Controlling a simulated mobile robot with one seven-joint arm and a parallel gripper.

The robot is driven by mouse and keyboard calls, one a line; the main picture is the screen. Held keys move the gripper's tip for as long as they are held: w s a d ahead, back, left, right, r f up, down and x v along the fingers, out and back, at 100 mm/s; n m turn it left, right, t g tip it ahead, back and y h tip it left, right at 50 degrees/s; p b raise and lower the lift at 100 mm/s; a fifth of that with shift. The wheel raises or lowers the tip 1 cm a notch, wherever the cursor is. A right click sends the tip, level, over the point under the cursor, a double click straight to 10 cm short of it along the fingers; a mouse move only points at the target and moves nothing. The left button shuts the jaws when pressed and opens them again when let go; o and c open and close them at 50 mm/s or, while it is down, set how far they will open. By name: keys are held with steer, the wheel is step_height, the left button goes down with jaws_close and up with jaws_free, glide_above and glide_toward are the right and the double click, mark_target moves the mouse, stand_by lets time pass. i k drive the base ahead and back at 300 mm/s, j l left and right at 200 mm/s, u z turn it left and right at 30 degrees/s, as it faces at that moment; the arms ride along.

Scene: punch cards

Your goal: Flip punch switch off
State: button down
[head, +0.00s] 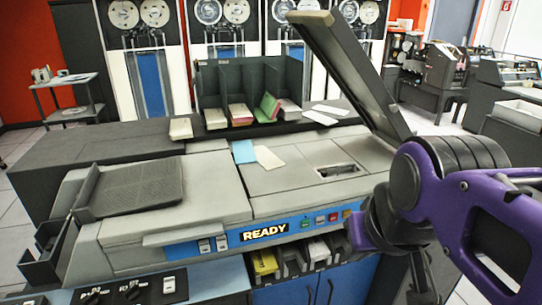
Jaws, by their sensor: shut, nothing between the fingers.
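The grey card punch machine (190,205) fills the middle of the head view, with a blue front strip and a lit READY sign (264,233). Two small white rocker switches (213,245) sit left of the sign; I cannot tell their position or which is the punch switch. Several coloured buttons (320,220) sit right of it. Another dark switch panel with knobs (130,292) shows at the lower left, with a white rocker (169,285). My gripper (356,233) is shut and empty, at the right end of the front strip; contact cannot be told.
A raised grey lid (350,70) stands open above the machine's right side. Card bins (250,85) with card stacks stand behind. Slots with cards (290,258) lie under the strip, above blue cabinet doors (290,293). A side cart (68,85) stands far left.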

mark_target(204, 245)
steer(key=u, duration=1)
